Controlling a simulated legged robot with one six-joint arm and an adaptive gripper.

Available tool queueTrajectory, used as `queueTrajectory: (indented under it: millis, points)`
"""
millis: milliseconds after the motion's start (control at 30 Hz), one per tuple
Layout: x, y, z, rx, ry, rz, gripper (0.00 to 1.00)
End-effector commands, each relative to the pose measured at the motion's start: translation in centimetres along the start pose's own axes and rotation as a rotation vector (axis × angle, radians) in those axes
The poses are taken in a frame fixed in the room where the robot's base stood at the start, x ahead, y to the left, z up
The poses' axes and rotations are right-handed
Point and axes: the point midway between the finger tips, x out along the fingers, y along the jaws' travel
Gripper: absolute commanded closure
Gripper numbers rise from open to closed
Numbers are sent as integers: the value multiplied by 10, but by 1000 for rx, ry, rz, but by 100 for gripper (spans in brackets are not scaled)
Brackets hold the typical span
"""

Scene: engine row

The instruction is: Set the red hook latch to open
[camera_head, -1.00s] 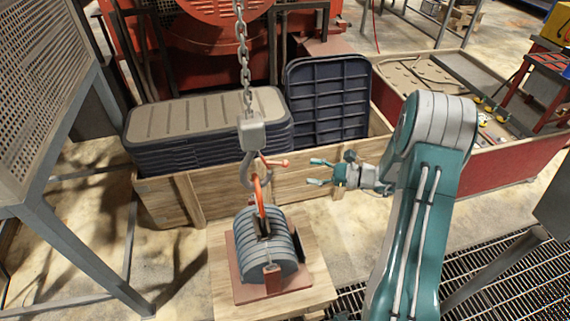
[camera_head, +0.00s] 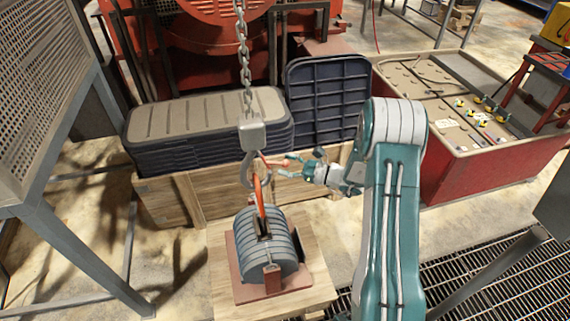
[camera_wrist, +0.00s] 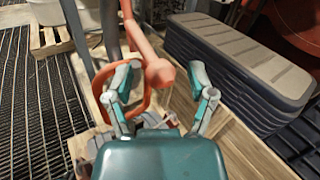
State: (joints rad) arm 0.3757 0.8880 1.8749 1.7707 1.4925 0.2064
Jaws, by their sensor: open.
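The red hook latch (camera_head: 270,162) is a thin red lever sticking out to the right from the grey hook (camera_head: 247,172). In the wrist view the latch (camera_wrist: 143,42) ends in a round knob that appears between the fingertips. My gripper (camera_head: 300,163) is open at the latch's outer end, with a finger on each side; it also shows in the wrist view (camera_wrist: 162,72). I cannot tell whether a finger touches the knob. An orange ring (camera_head: 259,192) runs from the hook to a grey ribbed load (camera_head: 270,245).
A chain (camera_head: 243,60) hangs down to the hook. The load sits on a red-brown base on a wooden block (camera_head: 225,290). Behind stand a wooden crate (camera_head: 160,205) and stacked dark lids (camera_head: 205,115). A red-sided bin (camera_head: 480,165) is at the right.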

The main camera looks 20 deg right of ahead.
Motion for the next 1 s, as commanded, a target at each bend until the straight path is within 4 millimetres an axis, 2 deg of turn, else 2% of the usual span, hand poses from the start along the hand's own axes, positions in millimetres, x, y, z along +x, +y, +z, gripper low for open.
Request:
queueTrajectory:
  millis: [100,333,367,400,467,500,1000]
  points:
    - [6,0,0,0,0,1,29]
    - [6,0,0,0,0,0,29]
    - [6,0,0,0,0,0,38]
    - [6,0,0,0,0,0,56]
    - [6,0,0,0,0,0,83]
    - [6,0,0,0,0,0,100]
    - [4,-3,6,-32,37,7,100]
